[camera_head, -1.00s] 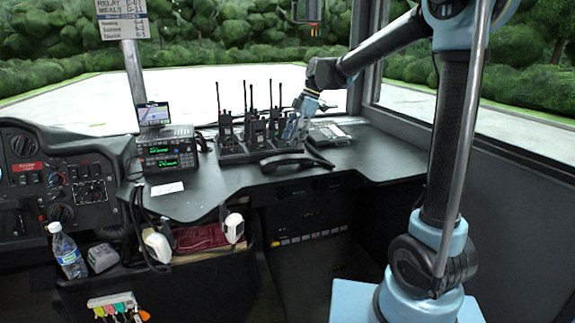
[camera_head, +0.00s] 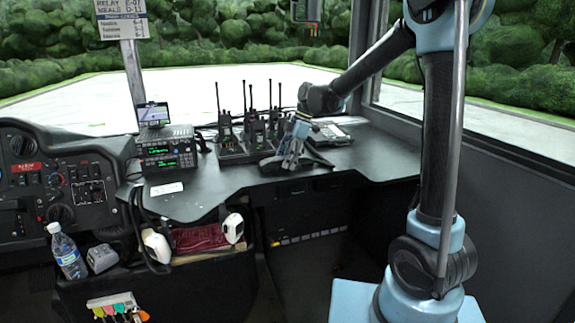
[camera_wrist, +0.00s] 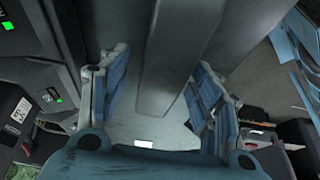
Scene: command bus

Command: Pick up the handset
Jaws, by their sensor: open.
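The black handset (camera_head: 270,163) lies on the dark counter in front of the radios, near the counter's front edge. My gripper (camera_head: 290,160) reaches down over the handset's middle and hides part of it in the head view. In the wrist view my gripper (camera_wrist: 160,88) is open, with its blue-lined fingers apart. A dark grey bar that looks like the handset (camera_wrist: 165,65) runs between the fingers, with space on both sides. The head view does not show whether the fingertips touch anything.
Several antennaed radios in a charging rack (camera_head: 232,152) stand just behind and left of my gripper. A keypad-like device (camera_head: 330,134) lies behind right. A console with green displays (camera_head: 168,150) and a white card (camera_head: 166,188) are farther left on the counter.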

